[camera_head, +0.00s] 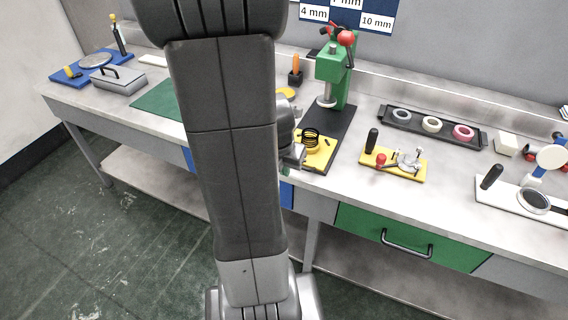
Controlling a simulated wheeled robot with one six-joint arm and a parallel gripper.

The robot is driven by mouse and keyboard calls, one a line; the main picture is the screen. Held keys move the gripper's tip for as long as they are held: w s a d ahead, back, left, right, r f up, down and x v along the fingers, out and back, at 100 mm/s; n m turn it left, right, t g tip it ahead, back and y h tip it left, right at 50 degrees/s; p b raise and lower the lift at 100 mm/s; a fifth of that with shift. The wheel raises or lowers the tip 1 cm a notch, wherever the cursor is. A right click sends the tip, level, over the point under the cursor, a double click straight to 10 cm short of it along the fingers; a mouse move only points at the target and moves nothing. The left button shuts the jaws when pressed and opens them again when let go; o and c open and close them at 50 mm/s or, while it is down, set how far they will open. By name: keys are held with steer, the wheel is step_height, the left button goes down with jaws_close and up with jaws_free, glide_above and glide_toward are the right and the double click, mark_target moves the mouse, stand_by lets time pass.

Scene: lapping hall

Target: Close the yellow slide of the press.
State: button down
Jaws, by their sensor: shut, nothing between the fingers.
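The green press (337,75) stands on the bench right of my arm, with a red-knobbed lever on top and a long black base (336,125). Its yellow slide (315,160) shows at the front end of the base, well forward of the press column. A black coil spring (311,138) stands on the slide. My gripper (296,152) is partly hidden behind my arm, close to the left side of the slide. It is shut and empty; I cannot tell whether it touches the slide.
A yellow plate (418,176) with a toggle clamp and black handle lies to the right. Behind it is a black tray (392,128) with several rings. A green drawer (365,225) is below the bench edge. A grey lidded box (118,81) and green mat (158,101) lie left.

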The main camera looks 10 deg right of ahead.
steer(key=w+d+f, duration=0.3)
steer(key=w+f, duration=0.1)
steer(key=shift+w+f, duration=0.25)
steer(key=shift+f, duration=0.15)
